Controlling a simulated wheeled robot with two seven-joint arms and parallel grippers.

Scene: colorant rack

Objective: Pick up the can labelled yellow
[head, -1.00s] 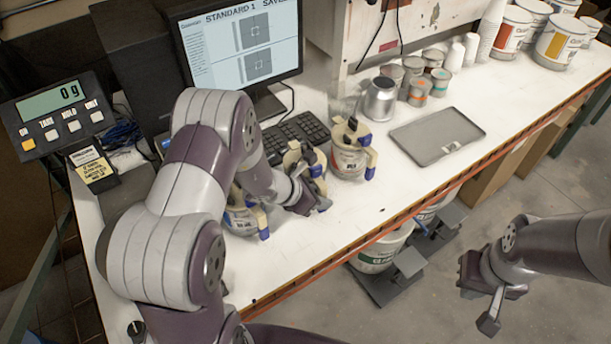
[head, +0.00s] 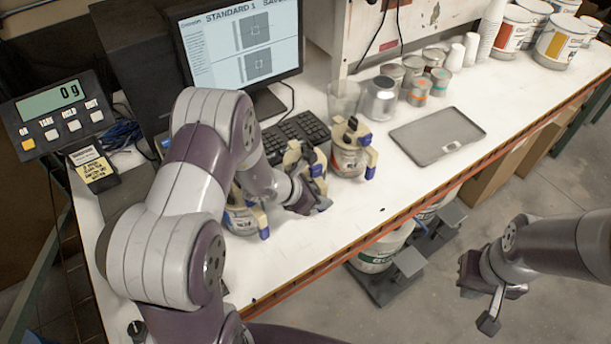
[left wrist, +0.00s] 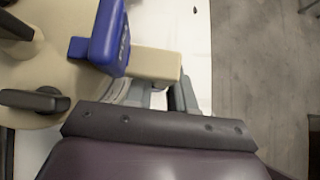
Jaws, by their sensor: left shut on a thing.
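Three colorant cans with beige lids and blue-tipped clamps stand in a row on the white bench. They are a left can (head: 240,219), a middle can mostly hidden behind my left gripper, and a right can (head: 347,162). I cannot read which label says yellow. My left gripper (head: 312,196) is at the middle can, shut on a part of it below its lid. In the left wrist view, that can's beige lid (left wrist: 60,85) and blue clamp tip (left wrist: 108,38) fill the left, beside my gripper fingers (left wrist: 160,97). My right gripper (head: 477,306) is open and empty, off the bench.
A keyboard (head: 290,136) and monitor (head: 240,50) stand behind the cans. A scale (head: 62,115) reads 0 g at the left. A grey tray (head: 437,135), a clear cup (head: 343,100) and several small tins (head: 418,91) are to the right. The bench front is bare.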

